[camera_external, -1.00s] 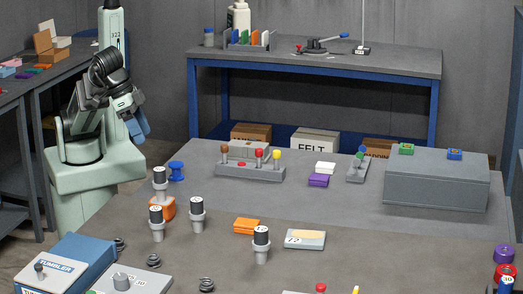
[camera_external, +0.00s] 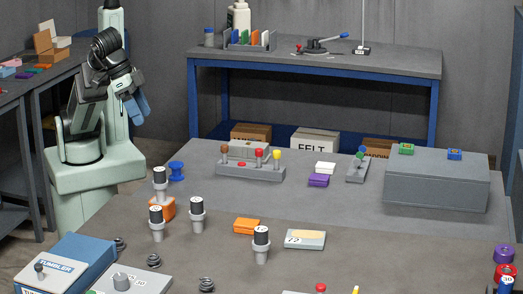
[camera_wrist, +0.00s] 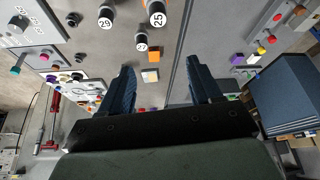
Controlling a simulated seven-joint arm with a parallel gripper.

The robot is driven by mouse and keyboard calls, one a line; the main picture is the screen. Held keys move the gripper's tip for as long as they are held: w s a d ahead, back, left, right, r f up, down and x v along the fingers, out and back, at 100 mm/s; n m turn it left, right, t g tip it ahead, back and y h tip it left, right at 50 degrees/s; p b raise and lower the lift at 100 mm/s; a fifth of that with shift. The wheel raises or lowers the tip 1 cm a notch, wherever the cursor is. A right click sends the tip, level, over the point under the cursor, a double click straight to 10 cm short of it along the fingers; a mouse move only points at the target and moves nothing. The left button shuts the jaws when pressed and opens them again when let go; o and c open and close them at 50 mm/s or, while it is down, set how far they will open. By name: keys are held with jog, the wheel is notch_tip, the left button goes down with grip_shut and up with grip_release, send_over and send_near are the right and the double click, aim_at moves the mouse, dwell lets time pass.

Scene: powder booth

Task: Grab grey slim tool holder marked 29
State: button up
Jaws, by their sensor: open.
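The slim tool holder marked 29 (camera_wrist: 106,19) shows near the top of the wrist view, with a dark cap and a white label. Beside it stand a larger-looking holder marked 25 (camera_wrist: 157,14) and a holder with a small, unclear number (camera_wrist: 141,42). In the external view several grey, black-capped holders stand on the table, such as this one (camera_external: 197,212); their numbers are too small to tell which is 29. My gripper (camera_wrist: 161,65) is open, its blue fingers apart with no holder between them. In the external view my gripper (camera_external: 138,107) is raised at the back left, away from the holders.
An orange block (camera_external: 247,226), a numbered plate (camera_external: 305,240) and dark springs lie near the holders. A blue tumbler box (camera_external: 62,262) stands front left. A lever panel (camera_external: 250,173) and a large grey box (camera_external: 436,185) stand farther back.

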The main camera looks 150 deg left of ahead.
aim_at(156, 209)
jog(key=w+f+m+t+y, duration=0.2)
jog(key=w+m+t+y, duration=0.3)
jog(key=m, duration=1.5)
jog(key=w+d+r+m+t+y, duration=0.15)
jog(key=d+m+t, duration=0.5)
jog(key=m, duration=1.35)
jog(key=shift+t, duration=0.25)
jog(key=f, duration=1.4)
jog(key=w+f, duration=0.1)
jog(key=f, duration=0.6)
jog(key=shift+a+f, duration=0.2)
jog(key=shift+f, duration=0.2)
jog(key=shift+x, duration=3.7)
jog(key=shift+c, duration=0.2)
